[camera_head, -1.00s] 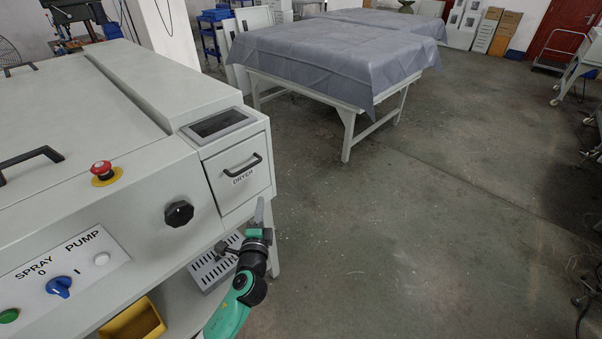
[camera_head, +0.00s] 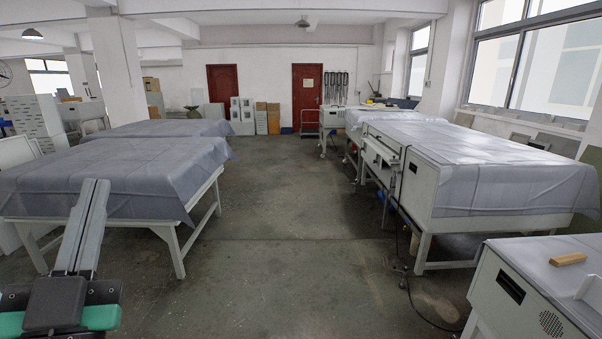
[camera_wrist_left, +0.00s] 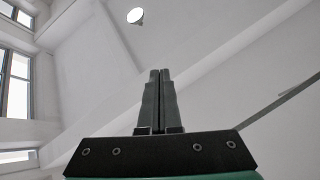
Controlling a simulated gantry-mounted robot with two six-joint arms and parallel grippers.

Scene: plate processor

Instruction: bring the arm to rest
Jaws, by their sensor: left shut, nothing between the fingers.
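My left gripper (camera_head: 92,190) stands upright at the lower left of the head view, in front of the cloth-covered table there. Its two grey fingers are together, with nothing between them. In the left wrist view the fingers (camera_wrist_left: 159,74) are also closed and point up at the white ceiling and a round lamp (camera_wrist_left: 135,15). My right gripper is in neither view.
A table under a grey cloth (camera_head: 120,175) stands at the left. A covered machine (camera_head: 480,165) stands at the right. A cabinet (camera_head: 530,290) with a wooden block (camera_head: 568,259) on it is at the lower right. The floor (camera_head: 290,215) between is clear.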

